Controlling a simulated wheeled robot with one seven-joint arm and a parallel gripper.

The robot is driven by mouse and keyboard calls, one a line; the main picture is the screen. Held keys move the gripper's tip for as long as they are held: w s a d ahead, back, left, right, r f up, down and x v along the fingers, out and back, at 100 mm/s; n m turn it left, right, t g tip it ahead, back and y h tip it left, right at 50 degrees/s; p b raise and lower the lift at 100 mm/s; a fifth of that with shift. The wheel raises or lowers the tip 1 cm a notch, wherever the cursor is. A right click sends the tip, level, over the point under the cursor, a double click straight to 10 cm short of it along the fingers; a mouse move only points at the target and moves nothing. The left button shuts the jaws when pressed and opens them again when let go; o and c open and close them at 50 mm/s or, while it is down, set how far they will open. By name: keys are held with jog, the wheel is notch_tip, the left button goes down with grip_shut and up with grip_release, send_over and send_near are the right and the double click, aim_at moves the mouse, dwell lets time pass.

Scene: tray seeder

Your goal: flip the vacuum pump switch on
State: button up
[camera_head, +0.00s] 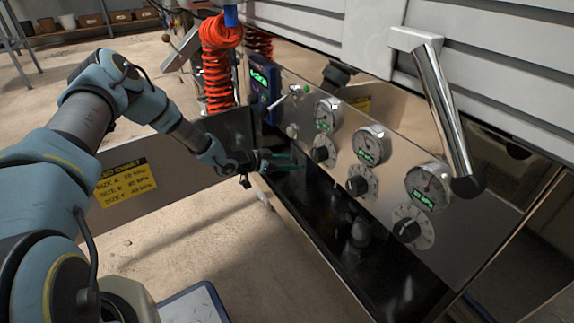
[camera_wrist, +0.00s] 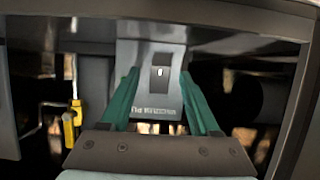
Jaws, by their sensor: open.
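The vacuum pump switch (camera_wrist: 160,72) is a small dark rocker with a pale spot, set in a grey box (camera_wrist: 148,95) in the wrist view. Upside-down lettering on the box, partly readable as "VACUUM PU", lies nearer my gripper. My gripper (camera_wrist: 160,76) has green fingers, spread apart on either side of the box's face with nothing between them but the switch area. I cannot tell whether they touch the box. In the head view my gripper (camera_head: 284,162) reaches into the dark opening below the panel, and the switch cannot be seen there.
The steel panel (camera_head: 292,112) above the opening carries several gauges and knobs. A chrome handle (camera_head: 447,115) juts out at right. Red coiled hose (camera_head: 217,62) hangs behind my gripper. A plate with a yellow size chart (camera_head: 125,187) stands left. A yellow part (camera_wrist: 70,128) lies left of my fingers.

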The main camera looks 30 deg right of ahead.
jog(key=shift+c, duration=0.4)
grip_shut()
